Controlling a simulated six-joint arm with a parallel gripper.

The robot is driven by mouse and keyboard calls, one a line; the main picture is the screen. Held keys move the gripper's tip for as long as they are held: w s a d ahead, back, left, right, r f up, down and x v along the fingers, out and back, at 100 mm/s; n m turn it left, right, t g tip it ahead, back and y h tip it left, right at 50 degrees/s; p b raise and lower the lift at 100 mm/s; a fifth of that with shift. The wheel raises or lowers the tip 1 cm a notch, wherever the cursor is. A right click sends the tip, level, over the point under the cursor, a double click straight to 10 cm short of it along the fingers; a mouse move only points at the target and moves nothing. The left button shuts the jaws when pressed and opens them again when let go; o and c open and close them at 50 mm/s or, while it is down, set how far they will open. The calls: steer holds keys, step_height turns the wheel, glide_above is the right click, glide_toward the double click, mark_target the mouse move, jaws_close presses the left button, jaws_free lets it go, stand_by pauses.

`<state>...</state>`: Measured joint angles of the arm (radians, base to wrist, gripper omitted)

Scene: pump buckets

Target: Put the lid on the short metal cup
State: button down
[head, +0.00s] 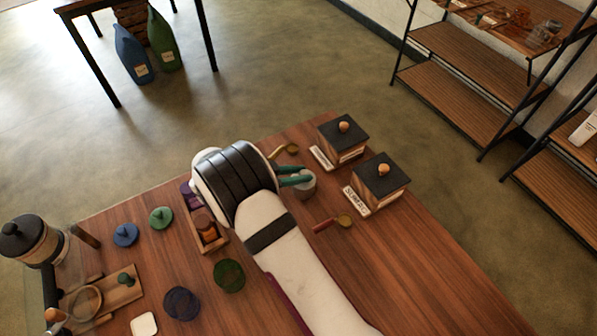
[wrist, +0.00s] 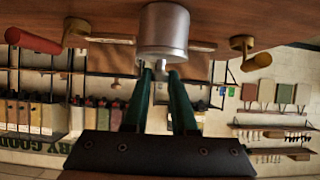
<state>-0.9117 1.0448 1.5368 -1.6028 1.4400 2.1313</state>
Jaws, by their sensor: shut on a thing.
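The short metal cup (head: 304,188) stands on the wooden table, just beyond my gripper. In the wrist view, which is upside down, the metal cup (wrist: 164,28) is at the top centre. A small metal knob (wrist: 161,66) of the lid shows at the cup's top end. My gripper (wrist: 160,71) reaches in level, its two green fingers closed on the lid's knob. It also shows in the head view (head: 298,176) beside the cup's top. The lid lies over the cup's mouth; whether it sits fully on the rim I cannot tell.
Two wooden boxes with black lids (head: 343,135) (head: 382,178) stand right of the cup. A red-handled scoop (head: 335,222) and a brass scoop (head: 288,149) lie near it. A wooden caddy (head: 207,228) and coloured round pieces (head: 125,234) are left. The right front table is clear.

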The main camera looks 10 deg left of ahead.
steer(key=c, duration=0.6)
jaws_free()
steer(key=shift+c, duration=0.2)
